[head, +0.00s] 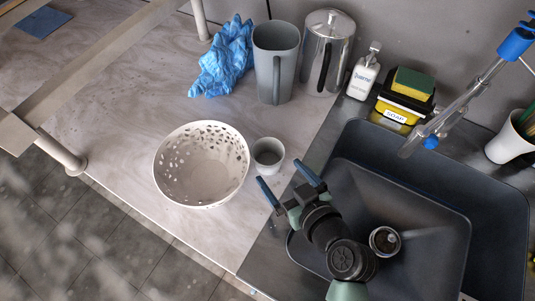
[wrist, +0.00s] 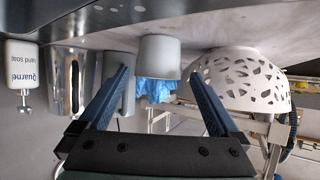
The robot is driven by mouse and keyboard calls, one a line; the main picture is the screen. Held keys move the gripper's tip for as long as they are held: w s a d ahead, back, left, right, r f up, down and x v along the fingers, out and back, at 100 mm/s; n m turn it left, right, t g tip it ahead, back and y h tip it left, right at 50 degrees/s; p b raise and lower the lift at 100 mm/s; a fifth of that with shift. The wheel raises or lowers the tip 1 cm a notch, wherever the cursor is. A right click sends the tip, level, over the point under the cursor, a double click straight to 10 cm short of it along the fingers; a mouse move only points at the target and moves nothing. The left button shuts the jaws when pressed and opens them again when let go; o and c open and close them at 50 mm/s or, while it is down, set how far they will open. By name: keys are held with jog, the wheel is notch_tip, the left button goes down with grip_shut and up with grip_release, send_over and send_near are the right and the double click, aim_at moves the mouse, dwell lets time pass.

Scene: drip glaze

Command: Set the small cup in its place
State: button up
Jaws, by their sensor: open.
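The small grey cup (head: 268,157) stands upright on the marbled counter, just right of the white perforated bowl. My gripper (head: 288,182) is open and empty, with its two blue fingers pointing toward the cup from the sink side. A gap shows between the fingertips and the cup in the head view. In the wrist view, which is upside down, the cup (wrist: 160,56) shows between the two fingers of my gripper (wrist: 159,74), beyond their tips. No marked place for the cup can be made out.
The perforated bowl (head: 202,196) stands close left of the cup. Behind are a crumpled blue bag (head: 224,62), a grey pitcher (head: 275,72), a steel press (head: 328,50) and a soap bottle (head: 363,75). The dark sink (head: 440,215) lies right. Counter between cup and pitcher is clear.

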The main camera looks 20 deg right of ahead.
aim_at(267, 156)
jog(key=shift+p+x, duration=0.7)
jog(key=shift+x, duration=3.3)
jog(key=shift+r, duration=0.15)
jog(key=c, duration=1.1)
jog(key=shift+c, duration=0.7)
jog(key=shift+w+r, duration=0.1)
